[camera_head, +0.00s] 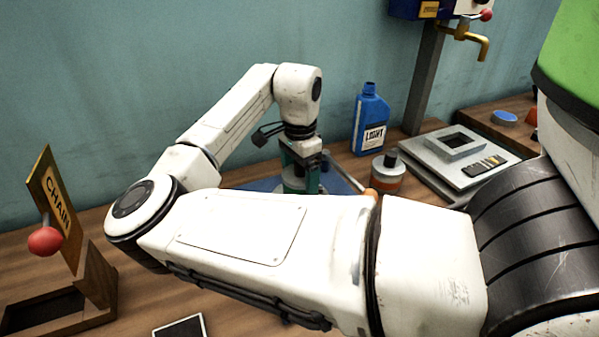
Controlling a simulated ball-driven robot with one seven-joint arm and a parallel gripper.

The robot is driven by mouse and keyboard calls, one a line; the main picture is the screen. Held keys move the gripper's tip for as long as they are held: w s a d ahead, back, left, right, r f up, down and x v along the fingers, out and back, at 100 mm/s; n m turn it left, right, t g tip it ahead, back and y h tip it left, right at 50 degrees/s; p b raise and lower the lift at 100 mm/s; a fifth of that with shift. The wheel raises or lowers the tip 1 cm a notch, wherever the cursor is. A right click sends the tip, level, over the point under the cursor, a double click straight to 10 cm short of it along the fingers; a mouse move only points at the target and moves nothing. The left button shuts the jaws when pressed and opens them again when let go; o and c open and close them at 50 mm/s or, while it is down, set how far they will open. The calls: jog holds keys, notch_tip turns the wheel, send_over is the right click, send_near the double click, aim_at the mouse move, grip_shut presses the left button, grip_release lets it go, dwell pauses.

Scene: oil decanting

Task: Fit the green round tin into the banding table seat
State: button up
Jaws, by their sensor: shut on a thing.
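My gripper (301,160) points down at the middle of the workbench, below my bent wrist. It is shut on the green round tin (312,180), which shows only as a small dark green and pale patch. My own forearm covers the tin's lower part. The tin is over a blue surface (345,178), seen on both sides of it. I cannot make out the banding table or its seat, and cannot tell whether the tin touches anything below.
Right of the gripper stand an orange-and-grey tin (387,180) with a dark cap and a blue oil bottle (370,125). Further right are a grey scale-like device (462,160) and a post with a brass tap (470,38). A wooden CHAIN stand (55,200) is at left.

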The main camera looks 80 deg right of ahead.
jog(key=shift+f, duration=0.1)
jog(key=o, duration=1.1)
jog(key=shift+o, duration=0.2)
notch_tip(320, 180, up, 12)
jog(key=shift+r, duration=0.15)
